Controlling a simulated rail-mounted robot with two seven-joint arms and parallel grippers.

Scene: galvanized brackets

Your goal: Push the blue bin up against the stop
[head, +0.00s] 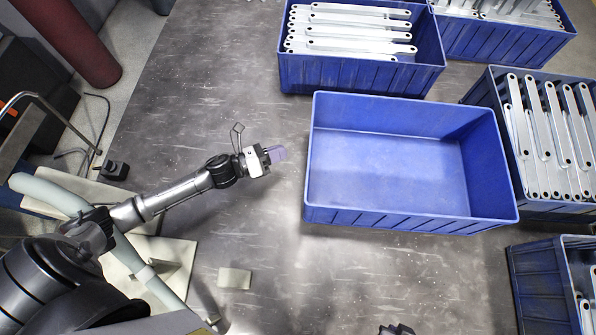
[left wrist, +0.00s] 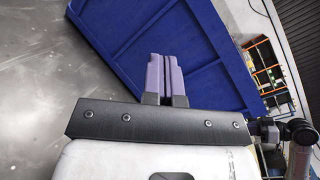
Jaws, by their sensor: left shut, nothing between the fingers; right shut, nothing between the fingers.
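The empty blue bin (head: 385,183) stands upright on the grey table right of centre in the head view. Its outer wall (left wrist: 135,45) fills the upper middle of the left wrist view. My left gripper (head: 279,153) is shut and empty, its purple fingers pointing at the bin's left wall. In the head view a small gap shows between fingertips and wall. In the left wrist view the fingers (left wrist: 167,75) overlap the wall, and contact cannot be told there. I cannot make out a stop. My right gripper's fingers do not show; only a dark piece shows at the bottom edge.
Blue bins of galvanized brackets stand behind (head: 360,76), at back right (head: 500,42), at right (head: 545,208) and at lower right (head: 535,285). The right bin is close to the empty bin. A small beige block (head: 234,278) lies at lower left. Table around the left gripper is clear.

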